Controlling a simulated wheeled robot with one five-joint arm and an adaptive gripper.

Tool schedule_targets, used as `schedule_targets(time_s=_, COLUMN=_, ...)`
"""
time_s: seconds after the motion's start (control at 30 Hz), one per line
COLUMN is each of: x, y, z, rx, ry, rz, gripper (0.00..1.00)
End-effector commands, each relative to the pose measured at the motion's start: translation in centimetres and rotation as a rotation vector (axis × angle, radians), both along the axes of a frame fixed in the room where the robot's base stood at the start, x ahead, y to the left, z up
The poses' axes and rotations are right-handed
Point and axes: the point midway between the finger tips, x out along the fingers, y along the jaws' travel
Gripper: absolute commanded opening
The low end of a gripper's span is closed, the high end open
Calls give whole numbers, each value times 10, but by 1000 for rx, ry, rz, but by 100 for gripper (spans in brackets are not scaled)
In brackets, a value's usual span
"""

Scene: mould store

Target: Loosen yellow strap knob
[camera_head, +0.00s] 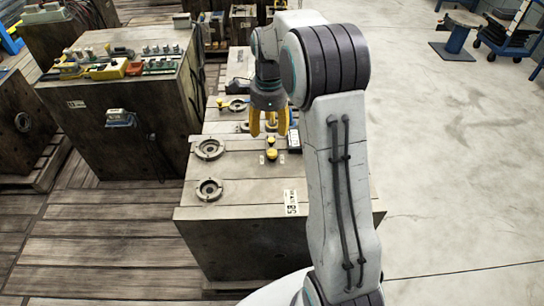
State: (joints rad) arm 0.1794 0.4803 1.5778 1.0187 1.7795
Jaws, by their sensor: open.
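My gripper (269,124) hangs from my arm above the near mould block (240,195), its yellow fingers spread apart and pointing down. A round yellow knob (272,154) sits on the block's top, a little nearer the camera than the fingers. A smaller yellow piece (271,140) lies just behind it. More yellow and brass-coloured parts show between and beside the fingers, partly hidden by them. I cannot tell which yellow part is the strap knob. No finger visibly touches the round knob.
Two ring fittings (209,189) and (209,149) lie on the block's left side. A second block (130,110) with tools on top stands at left. Open concrete floor (450,180) is at right.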

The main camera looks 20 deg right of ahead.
Motion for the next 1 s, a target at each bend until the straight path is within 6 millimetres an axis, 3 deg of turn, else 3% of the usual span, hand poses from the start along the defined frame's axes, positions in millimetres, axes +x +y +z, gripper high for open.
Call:
schedule_targets(time_s=0.03, x=10, y=-6, z=-21, rx=7, ry=14, rz=-84, gripper=55)
schedule_targets(time_s=0.1, x=20, y=-13, z=-39, rx=14, ry=26, rz=-196, gripper=55)
schedule_targets(time_s=0.4, x=42, y=-29, z=-85, rx=26, ry=57, rz=-472, gripper=55)
schedule_targets(time_s=1.0, x=44, y=-31, z=-152, rx=27, ry=61, rz=-506, gripper=55)
